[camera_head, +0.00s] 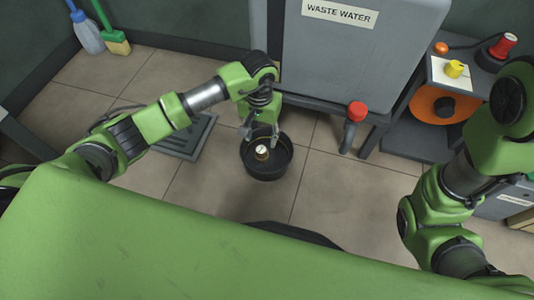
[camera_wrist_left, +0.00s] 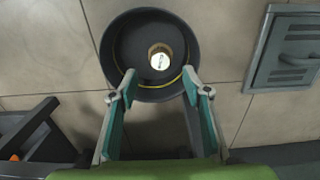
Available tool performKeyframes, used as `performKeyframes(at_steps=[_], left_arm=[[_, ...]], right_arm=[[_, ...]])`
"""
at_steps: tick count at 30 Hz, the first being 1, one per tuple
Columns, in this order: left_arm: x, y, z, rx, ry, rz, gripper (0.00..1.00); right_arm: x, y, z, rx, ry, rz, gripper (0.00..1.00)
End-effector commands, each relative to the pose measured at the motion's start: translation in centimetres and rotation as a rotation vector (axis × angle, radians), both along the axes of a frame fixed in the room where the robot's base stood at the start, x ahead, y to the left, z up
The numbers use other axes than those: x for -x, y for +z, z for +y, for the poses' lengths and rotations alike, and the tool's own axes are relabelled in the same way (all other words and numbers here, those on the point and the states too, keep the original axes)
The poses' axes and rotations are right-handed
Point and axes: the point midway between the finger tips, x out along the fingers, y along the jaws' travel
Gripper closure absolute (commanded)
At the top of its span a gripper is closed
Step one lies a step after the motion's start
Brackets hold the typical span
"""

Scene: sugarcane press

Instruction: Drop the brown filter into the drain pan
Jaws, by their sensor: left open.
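The brown filter (camera_head: 262,152) is a small cylinder with a whitish top. It lies inside the black round drain pan (camera_head: 265,173) on the tiled floor. In the left wrist view the filter (camera_wrist_left: 160,58) rests within the drain pan (camera_wrist_left: 121,60), beyond my fingertips and apart from them. My left gripper (camera_head: 260,134) is over the pan with its fingers spread; it also shows open and empty in the left wrist view (camera_wrist_left: 158,88). My right arm is at the right of the head view, but its gripper is out of view.
A grey waste water tank (camera_head: 350,50) with a red-capped valve (camera_head: 356,112) stands behind the pan. A floor drain grate (camera_head: 188,137) lies left of it. A shelf cart (camera_head: 440,100) holds an orange disc and a yellow object. Brooms (camera_head: 115,40) lean at the far left.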

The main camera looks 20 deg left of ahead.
Motion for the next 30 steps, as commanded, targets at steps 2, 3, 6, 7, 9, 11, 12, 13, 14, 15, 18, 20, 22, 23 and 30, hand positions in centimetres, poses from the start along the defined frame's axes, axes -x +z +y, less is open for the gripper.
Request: performKeyframes(at_steps=[2,3,6,7,9,11,12,13,14,15,18,20,22,23,30], left_arm=[[-0.1,1.7,0.1,-0.002,0.000,-0.005,0.56],[-0.2,2.6,0.1,-0.001,-0.001,-0.006,0.56],[-0.1,4.8,0.1,-0.001,-0.001,-0.005,0.56],[-0.2,5.5,0.1,-0.002,-0.001,-0.005,0.56],[-0.2,6.8,0.1,-0.002,0.001,-0.005,0.56],[-0.1,7.9,0.1,-0.002,-0.001,-0.003,0.56],[-0.1,8.5,0.1,-0.001,-0.001,-0.004,0.56],[-0.1,8.9,0.0,-0.001,0.000,-0.002,0.56],[0.0,9.2,0.1,-0.001,0.001,-0.001,0.56],[-0.1,9.6,0.1,-0.002,0.001,-0.001,0.56],[0.0,10.2,0.0,-0.001,0.000,0.001,0.56],[0.0,10.4,0.1,-0.001,0.000,0.001,0.56],[0.1,10.4,0.1,-0.001,0.000,0.002,0.56],[0.1,10.4,0.1,-0.001,0.000,0.002,0.56],[0.0,10.4,0.1,-0.001,0.001,0.001,0.56]], right_arm=[[0.0,0.0,0.0,0.000,0.000,-0.001,0.60],[0.0,0.0,0.0,0.000,0.000,-0.001,0.60],[0.1,0.0,0.0,0.000,0.000,-0.001,0.60],[0.1,0.0,0.0,0.000,0.000,-0.002,0.60],[0.1,0.0,0.0,0.000,0.000,-0.002,0.60],[0.1,0.0,0.0,0.000,0.000,-0.002,0.60],[0.1,0.0,0.0,0.000,0.000,-0.002,0.60],[0.1,0.0,0.0,0.000,0.000,-0.002,0.60],[0.1,0.0,0.0,0.000,0.000,-0.002,0.60],[0.1,0.0,0.0,0.000,0.000,-0.002,0.60],[0.1,0.0,0.0,0.000,0.000,-0.002,0.60],[0.1,0.0,0.0,0.000,0.000,-0.002,0.60],[0.1,0.0,0.0,0.000,0.000,-0.002,0.60],[0.1,0.0,0.0,0.000,0.000,-0.002,0.60],[0.1,0.0,0.0,0.000,0.000,-0.002,0.60]])
